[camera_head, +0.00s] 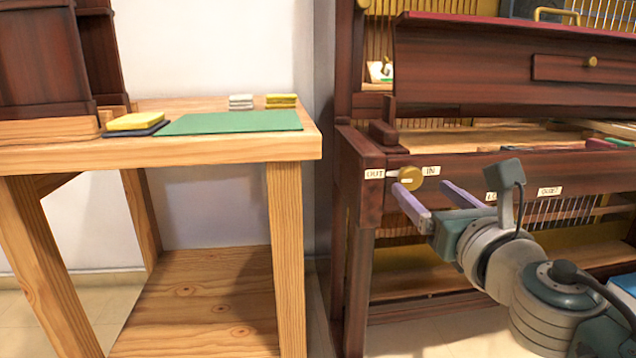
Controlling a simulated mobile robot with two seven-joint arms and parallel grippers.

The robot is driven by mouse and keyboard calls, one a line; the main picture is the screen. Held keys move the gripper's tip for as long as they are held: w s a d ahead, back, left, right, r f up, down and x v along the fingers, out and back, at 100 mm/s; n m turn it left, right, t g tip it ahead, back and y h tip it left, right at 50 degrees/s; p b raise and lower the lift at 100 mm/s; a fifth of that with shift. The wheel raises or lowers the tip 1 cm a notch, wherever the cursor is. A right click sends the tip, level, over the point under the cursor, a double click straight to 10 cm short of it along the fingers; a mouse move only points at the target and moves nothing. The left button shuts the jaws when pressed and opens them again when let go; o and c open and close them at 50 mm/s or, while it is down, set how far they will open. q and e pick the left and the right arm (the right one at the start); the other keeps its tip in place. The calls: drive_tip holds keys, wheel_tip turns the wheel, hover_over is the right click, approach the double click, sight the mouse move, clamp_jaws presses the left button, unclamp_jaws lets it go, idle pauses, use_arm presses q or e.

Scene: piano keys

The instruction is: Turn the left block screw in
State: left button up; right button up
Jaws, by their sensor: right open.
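The left block screw is a brass knob (411,178) on the front rail of the piano (500,165), below the left key block (386,134). A label "OUT" is on its left and a label "IN" on its right. A pale line on the knob's face looks roughly level. My right gripper (422,200) is open, with its two lilac fingers apart, pointing at the rail. One finger is just below the knob and the other to its right. I cannot tell whether either touches it. My left gripper is not in view.
A wooden bench (240,150) stands at the left with a green mat (230,122), yellow and dark pads (135,123) and small stacks of pads (281,100). A narrow gap separates it from the piano. The dark red fallboard (480,60) overhangs the rail.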

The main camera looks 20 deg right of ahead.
sight(413, 180)
drive_tip(key=shift+b+x, duration=0.35)
drive_tip(key=shift+x, duration=1.5)
clamp_jaws()
